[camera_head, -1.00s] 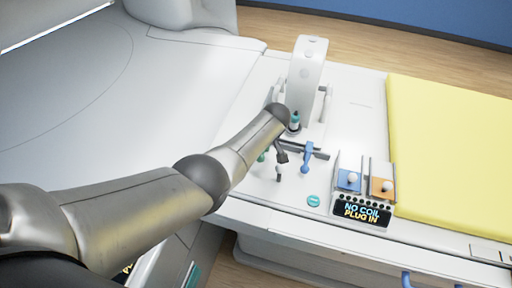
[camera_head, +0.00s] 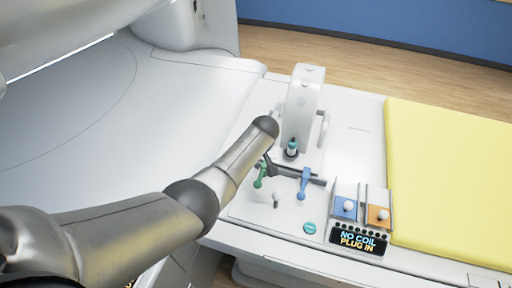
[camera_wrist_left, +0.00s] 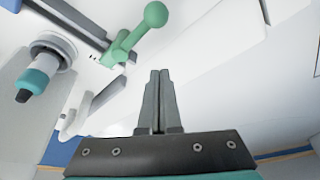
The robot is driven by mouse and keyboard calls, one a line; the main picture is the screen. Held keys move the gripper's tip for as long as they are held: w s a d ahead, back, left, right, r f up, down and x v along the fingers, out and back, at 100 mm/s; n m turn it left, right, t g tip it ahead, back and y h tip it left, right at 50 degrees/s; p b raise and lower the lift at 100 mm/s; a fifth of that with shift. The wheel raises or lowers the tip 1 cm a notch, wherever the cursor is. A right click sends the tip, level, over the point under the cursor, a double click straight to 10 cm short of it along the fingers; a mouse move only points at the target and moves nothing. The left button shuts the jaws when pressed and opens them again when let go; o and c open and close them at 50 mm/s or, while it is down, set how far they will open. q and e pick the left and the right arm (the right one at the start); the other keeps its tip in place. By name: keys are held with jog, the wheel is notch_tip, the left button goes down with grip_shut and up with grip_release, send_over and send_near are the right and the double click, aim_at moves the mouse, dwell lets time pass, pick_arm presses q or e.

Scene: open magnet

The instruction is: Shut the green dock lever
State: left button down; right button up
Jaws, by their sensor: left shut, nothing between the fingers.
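The green dock lever (camera_head: 260,174) stands at the left end of a dark bar on the white table, with its round knob toward the front. In the left wrist view the green lever (camera_wrist_left: 135,35) is large, just beyond and left of my fingertips. My left gripper (camera_wrist_left: 160,72) is shut and empty, its two fingers together, apart from the lever in that picture. In the head view the gripper is small and dark beside the lever, partly hidden by my arm. I cannot tell there whether they touch. My right gripper is not in view.
A blue lever (camera_head: 304,183) stands right of the green one. A white post (camera_head: 301,105) and a teal-topped plug (camera_head: 292,147) are behind. A small grey-white knob (camera_head: 276,197) is in front. A display (camera_head: 358,240) reads "NO COIL PLUG IN". A yellow mat (camera_head: 450,165) lies right.

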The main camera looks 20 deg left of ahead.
pick_arm(q)
jog(key=p+v, duration=0.1)
jog(key=v, duration=0.6)
jog(key=shift+p, duration=0.3)
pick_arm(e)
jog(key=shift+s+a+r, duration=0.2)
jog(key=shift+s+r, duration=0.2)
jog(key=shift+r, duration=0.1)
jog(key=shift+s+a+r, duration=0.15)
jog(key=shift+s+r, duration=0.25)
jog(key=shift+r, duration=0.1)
pick_arm(q)
jog(key=shift+s, duration=0.1)
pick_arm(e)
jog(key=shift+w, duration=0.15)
